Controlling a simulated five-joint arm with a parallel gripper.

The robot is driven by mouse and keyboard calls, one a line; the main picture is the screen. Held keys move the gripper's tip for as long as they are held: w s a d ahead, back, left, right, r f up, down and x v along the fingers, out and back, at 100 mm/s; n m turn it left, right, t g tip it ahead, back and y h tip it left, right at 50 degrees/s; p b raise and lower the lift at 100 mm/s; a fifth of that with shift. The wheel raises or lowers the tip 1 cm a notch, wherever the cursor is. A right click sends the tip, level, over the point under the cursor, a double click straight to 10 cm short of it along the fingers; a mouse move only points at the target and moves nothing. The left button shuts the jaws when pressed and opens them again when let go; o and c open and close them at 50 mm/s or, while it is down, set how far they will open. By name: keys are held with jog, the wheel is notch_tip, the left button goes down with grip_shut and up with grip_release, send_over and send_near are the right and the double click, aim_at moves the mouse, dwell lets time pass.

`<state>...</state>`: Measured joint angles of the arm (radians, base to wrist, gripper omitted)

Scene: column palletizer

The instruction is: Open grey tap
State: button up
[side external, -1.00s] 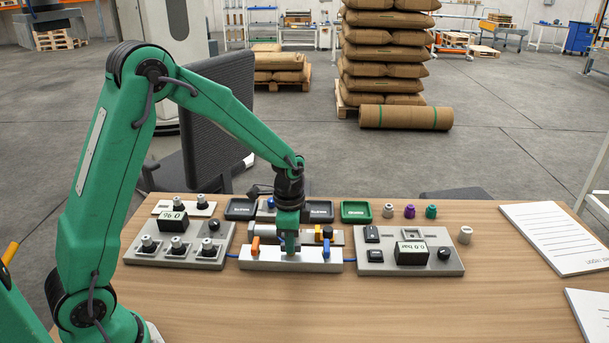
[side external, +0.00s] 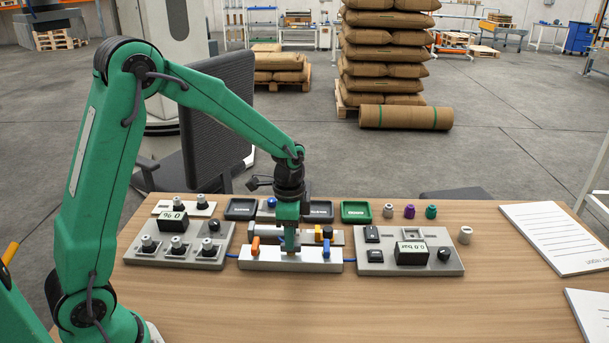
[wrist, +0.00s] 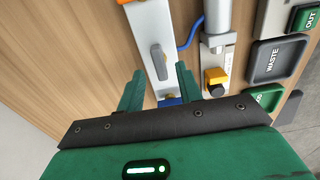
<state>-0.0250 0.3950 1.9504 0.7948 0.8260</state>
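The grey tap (wrist: 158,62) sits on the pale valve bar (wrist: 142,30); its handle lies roughly along the bar in the wrist view. My gripper (wrist: 158,80) is open, its two green fingers apart on either side of the bar, with nothing held between them. In the side view my gripper (side external: 290,244) points down over the middle of the bar (side external: 262,263) and hides most of the grey tap. An orange tap (side external: 255,247) is left of it and a blue tap (side external: 326,248) right.
A panel with a "0.0 bar" display (side external: 411,253) stands right of the bar, and a panel with a "0 %" display (side external: 173,222) stands left. Behind are trays, including a green one (side external: 356,212).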

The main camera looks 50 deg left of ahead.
jog(key=shift+r, duration=2.75)
jog(key=s+r+n+t, duration=0.2)
jog(key=s+r+n, duration=0.2)
jog(key=s, duration=0.6)
jog(key=s+d+r+n+t, duration=0.1)
jog(key=s+r+n+t, duration=0.2)
jog(key=s+r+n, duration=0.2)
jog(key=shift+s+r+t, duration=0.3)
jog(key=shift+s+r, duration=1.15)
jog(key=shift+s, duration=0.9)
